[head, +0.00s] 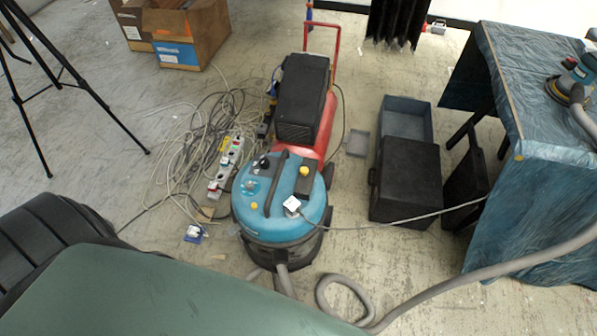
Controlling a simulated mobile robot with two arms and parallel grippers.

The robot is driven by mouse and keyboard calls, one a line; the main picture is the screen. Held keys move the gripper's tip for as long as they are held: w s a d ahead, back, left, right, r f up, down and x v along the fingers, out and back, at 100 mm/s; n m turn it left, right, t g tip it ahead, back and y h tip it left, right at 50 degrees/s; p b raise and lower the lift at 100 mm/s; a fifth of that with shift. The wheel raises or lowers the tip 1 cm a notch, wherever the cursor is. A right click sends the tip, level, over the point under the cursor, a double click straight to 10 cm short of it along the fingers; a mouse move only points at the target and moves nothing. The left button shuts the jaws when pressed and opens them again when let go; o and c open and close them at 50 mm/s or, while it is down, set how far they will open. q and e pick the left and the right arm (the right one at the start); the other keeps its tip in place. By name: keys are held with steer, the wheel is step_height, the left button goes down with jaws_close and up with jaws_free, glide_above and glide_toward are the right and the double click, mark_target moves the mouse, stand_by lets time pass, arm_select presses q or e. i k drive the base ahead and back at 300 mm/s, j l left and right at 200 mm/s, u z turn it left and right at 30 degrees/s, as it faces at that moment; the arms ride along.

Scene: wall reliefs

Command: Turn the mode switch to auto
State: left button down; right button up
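I cannot make out a mode switch with certainty in the head view. A blue and black workshop vacuum (262,215) stands on the floor near the middle, with a dark handle across its lid. Small knobs and a white plug (292,204) show on its top, too small to read any marking or setting. Neither of my grippers is in view.
Tangled cables and a power strip (226,168) lie left of the vacuum. A red cart with a black case (302,98) stands behind it. Black cases (408,180) and a covered table (545,130) are right. A tripod (65,70) and cardboard boxes (190,35) stand back left.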

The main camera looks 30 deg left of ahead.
mark_target(264, 163)
steer(key=u, duration=0.95)
steer(key=j+z, duration=0.9)
steer(key=j, duration=0.25)
steer(key=k+j+z, duration=0.15)
steer(key=j+z, duration=0.3)
steer(key=j, duration=0.1)
